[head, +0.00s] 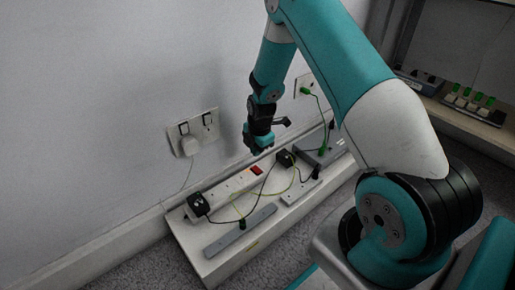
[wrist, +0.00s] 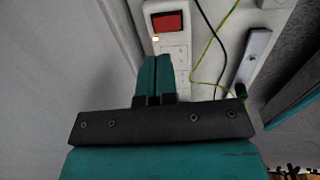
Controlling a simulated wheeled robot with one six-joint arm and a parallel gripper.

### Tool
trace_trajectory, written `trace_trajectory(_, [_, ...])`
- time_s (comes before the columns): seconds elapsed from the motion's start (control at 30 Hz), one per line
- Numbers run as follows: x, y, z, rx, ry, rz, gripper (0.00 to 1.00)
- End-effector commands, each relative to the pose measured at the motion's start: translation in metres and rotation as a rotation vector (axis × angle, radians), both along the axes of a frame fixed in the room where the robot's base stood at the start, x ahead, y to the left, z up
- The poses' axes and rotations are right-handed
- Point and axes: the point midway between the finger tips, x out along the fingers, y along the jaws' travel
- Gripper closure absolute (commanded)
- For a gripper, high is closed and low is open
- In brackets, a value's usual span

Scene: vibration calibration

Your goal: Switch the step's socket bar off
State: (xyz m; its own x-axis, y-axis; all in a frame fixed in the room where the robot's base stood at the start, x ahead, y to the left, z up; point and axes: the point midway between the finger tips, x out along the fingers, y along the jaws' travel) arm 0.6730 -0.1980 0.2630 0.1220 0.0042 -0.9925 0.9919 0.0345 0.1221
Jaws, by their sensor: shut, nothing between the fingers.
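The white socket bar (head: 232,190) lies along the wall side of the white step (head: 190,240). Its red rocker switch (head: 257,170) is at the bar's far end. In the wrist view the red switch (wrist: 167,21) sits just beyond my fingertips, with a small lit orange spot on the bar below it. My gripper (head: 258,150) is shut and empty, pointing down over the far end of the bar. In the wrist view my closed fingers (wrist: 155,62) lie over the bar (wrist: 178,58); I cannot tell whether they touch it.
A grey strip (head: 240,231) and a grey box (head: 318,152) lie on the step. A wall socket (head: 196,132) holds a white plug. A shelf (head: 462,112) stands at right.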

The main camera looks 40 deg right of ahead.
Motion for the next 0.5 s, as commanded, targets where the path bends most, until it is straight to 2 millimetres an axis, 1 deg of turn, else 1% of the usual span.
trace_trajectory(0.03, [0.001, 0.0, -0.02, 0.0, 0.001, 0.0, 1.0])
trace_trajectory(0.1, [0.003, 0.0, -0.034, 0.0, 0.002, 0.0, 1.0])
trace_trajectory(0.2, [0.005, 0.0, -0.051, 0.0, 0.0, 0.0, 1.0])
trace_trajectory(0.33, [0.007, 0.0, -0.066, 0.0, 0.001, -0.001, 1.0])
trace_trajectory(0.5, [0.009, 0.0, -0.073, 0.0, 0.0, -0.001, 1.0])
